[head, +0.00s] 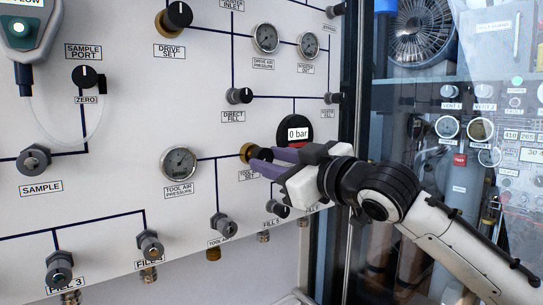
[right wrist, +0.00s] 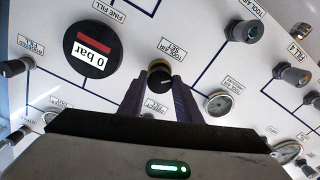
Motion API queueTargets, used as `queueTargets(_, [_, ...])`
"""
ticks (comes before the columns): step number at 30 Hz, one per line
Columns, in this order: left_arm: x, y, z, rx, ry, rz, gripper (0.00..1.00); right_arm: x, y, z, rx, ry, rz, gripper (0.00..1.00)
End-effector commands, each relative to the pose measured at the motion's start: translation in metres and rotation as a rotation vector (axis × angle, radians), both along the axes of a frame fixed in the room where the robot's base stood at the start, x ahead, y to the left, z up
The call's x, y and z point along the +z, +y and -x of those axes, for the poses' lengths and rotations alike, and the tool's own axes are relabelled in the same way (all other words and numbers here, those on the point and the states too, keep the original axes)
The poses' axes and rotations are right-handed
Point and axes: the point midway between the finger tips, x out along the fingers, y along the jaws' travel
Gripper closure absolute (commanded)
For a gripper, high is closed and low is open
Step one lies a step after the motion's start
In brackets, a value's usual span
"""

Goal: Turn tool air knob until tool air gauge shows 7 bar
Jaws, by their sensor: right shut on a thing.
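The tool air knob, a black knob with a brass collar (head: 248,150) labelled TOOL SET, sits on the white panel. In the right wrist view the knob (right wrist: 160,76) lies between the purple fingertips of my right gripper (right wrist: 160,86), one finger on each side. In the head view my right gripper (head: 263,161) reaches in from the right and is shut on the knob, hiding part of it. The tool air pressure gauge (head: 180,162) is a round dial left of the knob; it also shows in the right wrist view (right wrist: 219,102). Its needle is too small to read. My left gripper is out of view.
A round black display reading 0 bar (head: 294,131) is just above my right gripper. The tool air fitting (head: 222,226) and a FILL 5 valve (head: 277,208) are below. The drive set knob (head: 175,17) is higher up. The panel's dark edge (head: 352,90) is at the right.

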Motion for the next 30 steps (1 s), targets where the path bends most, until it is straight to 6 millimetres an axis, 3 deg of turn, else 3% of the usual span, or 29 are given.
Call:
queueTargets(2, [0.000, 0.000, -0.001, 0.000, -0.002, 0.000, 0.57, 0.000, 0.000, 0.000, -0.001, 0.000, -0.002, 0.92])
queueTargets(3, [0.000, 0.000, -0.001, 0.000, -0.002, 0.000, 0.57, 0.000, 0.000, 0.000, -0.001, 0.000, -0.002, 0.64])
queueTargets(6, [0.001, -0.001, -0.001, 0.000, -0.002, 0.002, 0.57, 0.000, 0.000, 0.000, -0.001, 0.000, -0.001, 0.51])
queueTargets(17, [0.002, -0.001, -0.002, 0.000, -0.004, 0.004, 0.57, 0.000, -0.004, 0.005, 0.000, 0.001, -0.002, 0.51])
queueTargets(30, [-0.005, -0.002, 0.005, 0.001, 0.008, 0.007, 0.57, -0.001, -0.050, 0.068, -0.001, 0.000, 0.000, 0.51])
